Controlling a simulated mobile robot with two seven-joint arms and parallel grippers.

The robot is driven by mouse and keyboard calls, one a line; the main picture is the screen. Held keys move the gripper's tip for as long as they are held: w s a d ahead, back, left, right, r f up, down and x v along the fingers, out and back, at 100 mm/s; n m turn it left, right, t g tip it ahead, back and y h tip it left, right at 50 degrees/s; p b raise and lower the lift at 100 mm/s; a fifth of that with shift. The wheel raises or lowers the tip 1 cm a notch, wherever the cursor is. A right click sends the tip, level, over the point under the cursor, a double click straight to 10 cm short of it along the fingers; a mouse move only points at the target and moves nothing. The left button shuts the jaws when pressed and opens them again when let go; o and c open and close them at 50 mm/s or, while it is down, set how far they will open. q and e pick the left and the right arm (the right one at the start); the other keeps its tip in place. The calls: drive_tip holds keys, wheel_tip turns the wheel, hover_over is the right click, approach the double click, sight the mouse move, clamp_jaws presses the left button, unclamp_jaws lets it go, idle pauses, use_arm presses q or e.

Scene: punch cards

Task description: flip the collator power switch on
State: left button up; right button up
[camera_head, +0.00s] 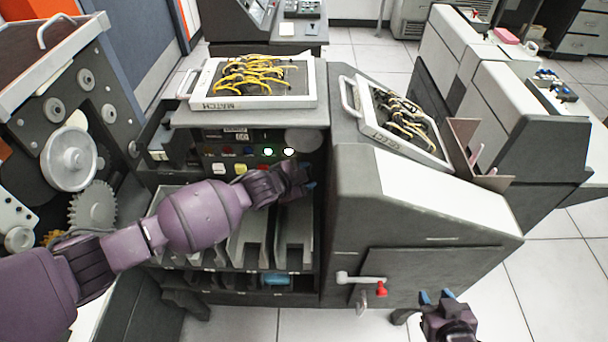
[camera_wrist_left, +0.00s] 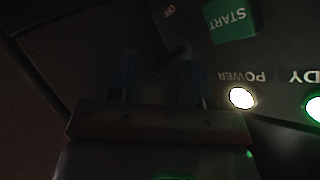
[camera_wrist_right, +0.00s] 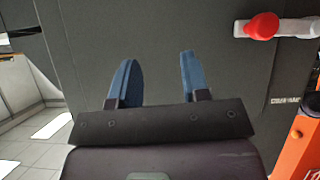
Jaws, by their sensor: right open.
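The collator's control panel (camera_head: 229,151) is at the middle of the head view, under the tray marked MATCH. In the left wrist view a small dark toggle switch (camera_wrist_left: 178,52) shows dimly near an OFF label (camera_wrist_left: 168,12); its tilt is hard to tell. The POWER lamp (camera_wrist_left: 241,98) glows white and also shows in the head view (camera_head: 289,151). My left gripper (camera_wrist_left: 158,75) is open, its blue fingers apart, close to the panel with the switch just past the right fingertip. Contact is unclear. My right gripper (camera_wrist_right: 157,72) is open and empty before the grey cabinet front.
The green START button (camera_wrist_left: 230,18) is close to the switch. A wire-filled MATCH tray (camera_head: 310,95) overhangs the panel; another tray (camera_head: 433,155) sits to its right. A handle with a red knob (camera_head: 381,289) sticks out of the cabinet. Card bins (camera_head: 250,240) lie below my left arm.

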use_arm(q)
drive_tip(key=v, duration=1.1)
drive_tip(key=shift+p, duration=0.35)
idle(0.4)
